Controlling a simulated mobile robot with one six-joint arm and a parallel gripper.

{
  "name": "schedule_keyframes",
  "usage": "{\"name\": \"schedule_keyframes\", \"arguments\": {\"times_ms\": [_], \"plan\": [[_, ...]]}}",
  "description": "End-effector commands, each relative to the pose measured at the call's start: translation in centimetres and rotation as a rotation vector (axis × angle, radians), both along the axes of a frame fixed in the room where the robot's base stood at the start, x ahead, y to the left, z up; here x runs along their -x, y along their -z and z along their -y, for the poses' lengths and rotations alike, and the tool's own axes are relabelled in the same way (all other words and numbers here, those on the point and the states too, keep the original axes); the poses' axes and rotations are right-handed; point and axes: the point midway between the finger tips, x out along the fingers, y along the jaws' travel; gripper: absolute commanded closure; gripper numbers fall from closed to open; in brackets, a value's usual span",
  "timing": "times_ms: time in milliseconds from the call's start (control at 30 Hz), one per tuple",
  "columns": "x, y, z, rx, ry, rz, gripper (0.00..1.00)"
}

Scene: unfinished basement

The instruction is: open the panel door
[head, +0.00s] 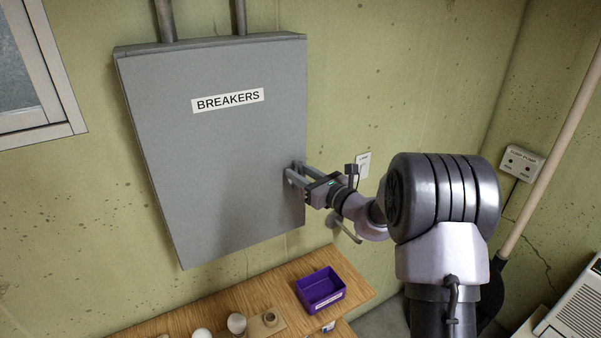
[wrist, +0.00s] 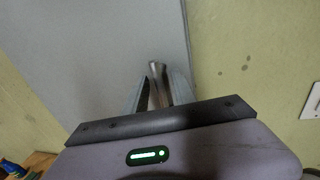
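The panel door (head: 215,150) is the grey front of a wall box labelled BREAKERS. It looks shut, with no gap that I can see. In the wrist view the door (wrist: 100,45) fills the upper left. A small metal handle (wrist: 157,68) stands near its right edge. My gripper (head: 291,171) is at the door's right edge, below mid-height. In the wrist view my gripper (wrist: 157,80) has its two fingers on either side of the handle. Whether they press on it or stand slightly apart cannot be told. In the head view the fingers mostly hide the handle.
A wooden bench (head: 250,312) below the box holds a purple bin (head: 321,290) and several small items. A light switch (head: 363,165) is on the wall right of the box. A window (head: 30,75) is at the left. Bare wall lies between.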

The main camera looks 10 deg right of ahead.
Motion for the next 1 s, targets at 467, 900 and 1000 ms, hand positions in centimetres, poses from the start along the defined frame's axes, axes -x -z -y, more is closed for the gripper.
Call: {"name": "schedule_keyframes", "arguments": {"times_ms": [467,900,1000], "plan": [[0.05,-0.04,-0.01,0.001,-0.001,0.0,1.0],[0.07,-0.06,-0.04,0.001,-0.002,0.002,1.0],[0.07,-0.06,-0.04,0.001,-0.002,0.002,1.0]]}}
